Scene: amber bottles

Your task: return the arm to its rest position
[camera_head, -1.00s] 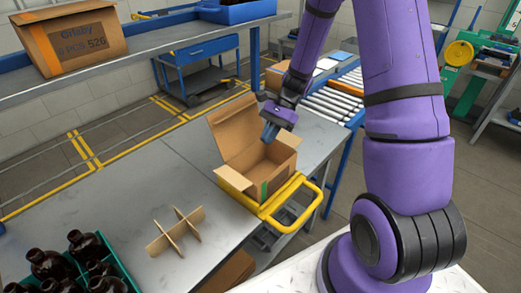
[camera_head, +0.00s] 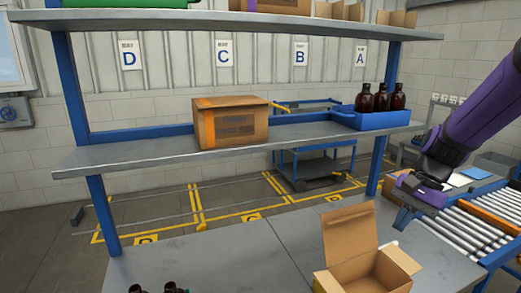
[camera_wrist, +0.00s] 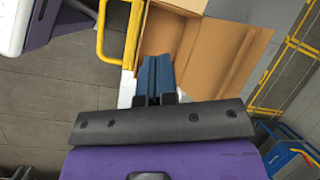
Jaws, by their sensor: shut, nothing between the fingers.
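My purple arm comes in from the right in the head view. My gripper (camera_head: 402,219) hangs above and to the right of the open cardboard box (camera_head: 367,272) on the grey table. In the wrist view my gripper (camera_wrist: 154,75) has its blue fingers together with nothing between them. Part of the open box (camera_wrist: 215,48) lies beyond the fingers there, and its inside is only partly in view.
A shelf (camera_head: 130,157) over the table carries a closed carton (camera_head: 229,122) and a blue tray (camera_head: 370,119) with amber bottles (camera_head: 381,97). A roller conveyor (camera_head: 471,220) stands at the right. The table (camera_head: 215,262) left of the box is mostly bare.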

